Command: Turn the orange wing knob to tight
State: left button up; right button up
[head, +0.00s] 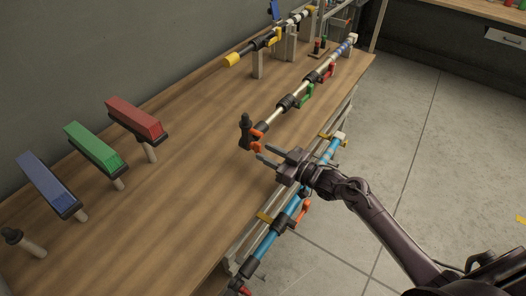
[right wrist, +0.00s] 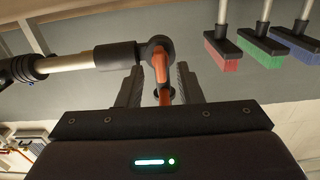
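The orange wing knob (head: 257,133) sits at the near end of a pale pole, beside a black end fitting (head: 246,128). It also shows in the right wrist view (right wrist: 160,68), below a round black hub. My right gripper (head: 262,153) is open, with its fingertips close to the knob. In the right wrist view the knob appears between the two spread fingers (right wrist: 161,82), with gaps on both sides. I cannot tell whether a finger touches it. My left gripper is not in view.
A blue brush (head: 46,184), a green brush (head: 94,147) and a red brush (head: 136,119) stand at the left on the wooden bench (head: 170,200). The pole has green and red clips farther along. A blue pole (head: 270,239) runs below the bench edge. Bare floor lies right.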

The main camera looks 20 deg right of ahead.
jog(key=v, duration=0.5)
jog(key=shift+s+d+b, duration=0.1)
jog(key=shift+s+b, duration=0.05)
jog(key=shift+b, duration=0.25)
